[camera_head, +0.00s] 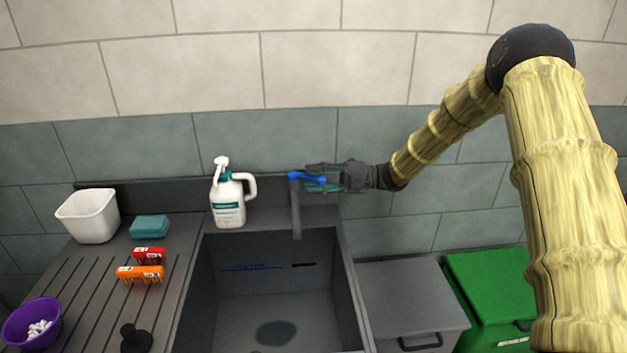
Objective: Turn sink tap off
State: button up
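The sink tap (296,212) stands at the back right of the dark sink (345,290), with a grey body and a blue lever (298,176) on top. The lever points to the right. My gripper (312,178) reaches in from the right at lever height, in front of the wall. Its dark fingers lie one above and one below the lever's right end, which shows between them. Whether they touch or squeeze it is too small to tell. No clear water stream shows in the basin.
A white pump bottle (229,205) stands left of the tap. A white bin (88,217), a teal sponge (149,227), red (149,256) and orange (140,274) boxes and a purple bowl (20,328) are on the drainboard. Grey (410,300) and green (490,290) lidded bins stand right.

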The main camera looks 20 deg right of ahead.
jog(key=s+d, duration=0.1)
jog(key=d, duration=1)
jog(key=shift+s+d+f, duration=0.35)
